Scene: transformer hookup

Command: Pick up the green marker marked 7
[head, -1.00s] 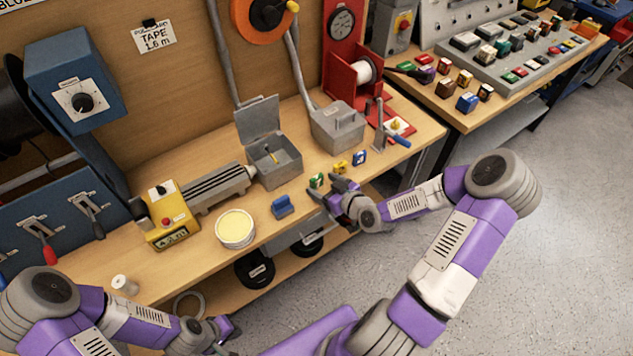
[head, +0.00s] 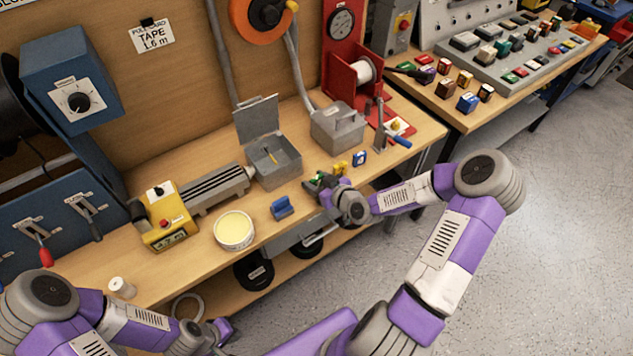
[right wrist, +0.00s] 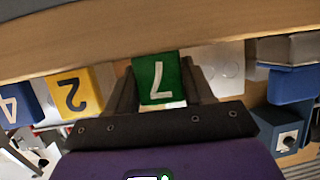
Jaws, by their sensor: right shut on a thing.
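The green marker (right wrist: 157,78) with a white 7 sits between the fingers of my right gripper (right wrist: 160,90) in the right wrist view. The right gripper is shut on it. In the head view the right gripper (head: 322,186) is at the bench's front edge and the green marker (head: 313,183) is mostly hidden by it. I cannot tell whether the marker still touches the bench. My left gripper (head: 222,330) is low at the bottom left, away from the bench top; its fingers are too small to read.
A yellow marker (right wrist: 75,92) with a 2 stands beside the green one, and a blue marker (right wrist: 12,105) with a 4 is beyond it. A blue block (head: 282,208) lies left of the right gripper. An open grey box (head: 275,165) stands behind.

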